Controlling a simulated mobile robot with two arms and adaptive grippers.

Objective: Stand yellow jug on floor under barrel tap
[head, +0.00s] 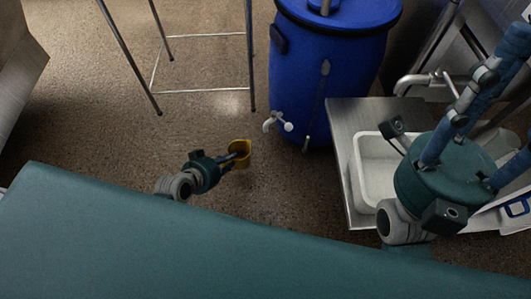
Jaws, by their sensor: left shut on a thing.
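The yellow jug (242,147) shows in the head view, left of and nearer to me than the tap. My left gripper (232,158) is shut on the jug; the fingers and the jug's inside are dark. I cannot tell whether the jug touches the floor (110,190). The blue barrel (330,70) stands at the top centre. Its pale tap (275,121) sticks out low on its left side, with a gap to the right of the jug. My right gripper is not visible; only parts of that arm show at the right.
A thin metal frame with legs (130,60) stands at the upper left. The floor left of the jug is clear.

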